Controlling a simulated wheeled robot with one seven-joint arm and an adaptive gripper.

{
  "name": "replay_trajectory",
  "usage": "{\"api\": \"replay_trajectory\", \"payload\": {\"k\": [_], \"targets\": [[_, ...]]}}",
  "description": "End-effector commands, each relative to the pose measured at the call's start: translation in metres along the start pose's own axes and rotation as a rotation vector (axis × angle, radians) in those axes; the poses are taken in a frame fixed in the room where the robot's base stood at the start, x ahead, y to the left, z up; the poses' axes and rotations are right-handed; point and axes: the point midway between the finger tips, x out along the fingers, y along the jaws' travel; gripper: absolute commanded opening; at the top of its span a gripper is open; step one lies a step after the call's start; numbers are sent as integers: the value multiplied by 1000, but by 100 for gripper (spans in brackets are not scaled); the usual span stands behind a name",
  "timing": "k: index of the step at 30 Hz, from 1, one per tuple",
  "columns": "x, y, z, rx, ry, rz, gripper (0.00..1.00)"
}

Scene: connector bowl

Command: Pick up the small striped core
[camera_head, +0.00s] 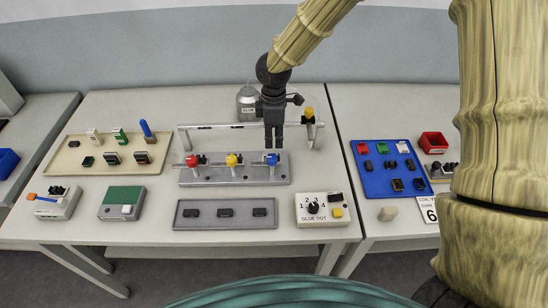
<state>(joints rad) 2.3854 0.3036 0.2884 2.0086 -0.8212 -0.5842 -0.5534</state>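My gripper (273,139) is black and points down over the middle table, in front of a metal rail and above a grey fixture plate. Its fingers look close together, but I cannot tell whether it is open or shut. No held object shows. I cannot make out stripes on any piece at this size. Small dark pieces (397,184) sit on the blue tray (374,191) on the right table. I cannot tell which piece is the striped core.
The grey fixture plate (198,181) carries red, yellow and blue knobs. A glue dot box (306,219) and a dark grey tray (190,221) stand in front. A beige board (70,161) is at left. A red bin (433,142) stands right. My arm hides part of the right table.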

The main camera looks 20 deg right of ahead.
Motion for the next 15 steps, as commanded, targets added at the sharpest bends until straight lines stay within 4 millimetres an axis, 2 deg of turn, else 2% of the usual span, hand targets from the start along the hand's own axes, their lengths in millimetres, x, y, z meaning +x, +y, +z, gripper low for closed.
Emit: {"api": "replay_trajectory", "payload": {"k": [6, 15], "targets": [[23, 0, 1, 1, -1, -2, 29], [34, 0, 2, 4, 0, -1, 29]]}}
